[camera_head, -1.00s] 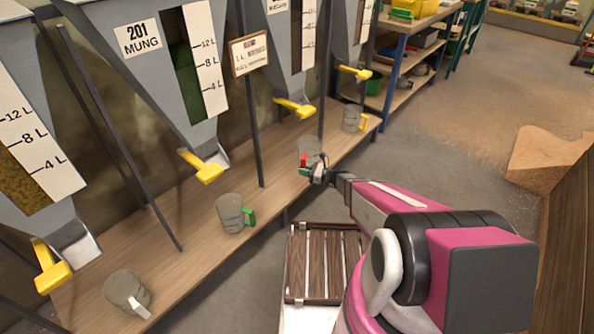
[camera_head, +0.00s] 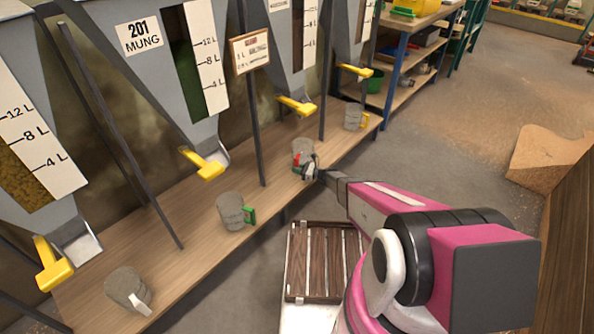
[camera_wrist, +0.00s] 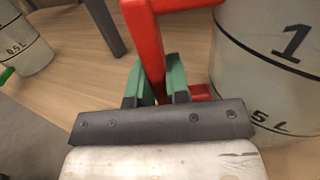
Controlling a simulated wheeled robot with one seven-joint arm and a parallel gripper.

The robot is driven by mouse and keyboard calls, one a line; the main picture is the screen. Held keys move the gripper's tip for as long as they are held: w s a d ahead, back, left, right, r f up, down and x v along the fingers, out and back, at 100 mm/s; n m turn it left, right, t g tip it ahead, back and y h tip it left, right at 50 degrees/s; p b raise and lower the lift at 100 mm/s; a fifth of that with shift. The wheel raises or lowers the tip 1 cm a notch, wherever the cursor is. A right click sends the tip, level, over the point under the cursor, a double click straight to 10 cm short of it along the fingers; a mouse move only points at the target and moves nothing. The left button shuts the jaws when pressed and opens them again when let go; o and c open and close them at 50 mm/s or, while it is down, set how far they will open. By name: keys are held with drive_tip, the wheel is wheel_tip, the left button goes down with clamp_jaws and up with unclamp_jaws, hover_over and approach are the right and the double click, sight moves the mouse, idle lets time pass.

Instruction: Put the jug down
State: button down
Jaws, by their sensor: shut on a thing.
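My gripper (camera_head: 309,168) is shut on the red handle (camera_wrist: 149,42) of a grey jug (camera_head: 301,146). In the wrist view the green fingers (camera_wrist: 158,88) clasp the handle from both sides. The jug's pale wall (camera_wrist: 268,62) fills the right of that view, with black volume marks. The jug looks upright over the wooden bench (camera_head: 188,222), near its front edge and past the sign post. I cannot tell whether its base touches the wood, as its lower part is partly hidden by my gripper.
A green-handled jug (camera_head: 231,210), a white-handled jug (camera_head: 124,287) and a yellow-handled jug (camera_head: 353,116) stand on the bench. Hoppers with yellow levers (camera_head: 297,106) hang above. A dark post (camera_wrist: 102,25) rises near the held jug. A slatted crate (camera_head: 322,262) sits below.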

drive_tip(key=shift+f, duration=0.2)
drive_tip(key=c, duration=1.1)
unclamp_jaws()
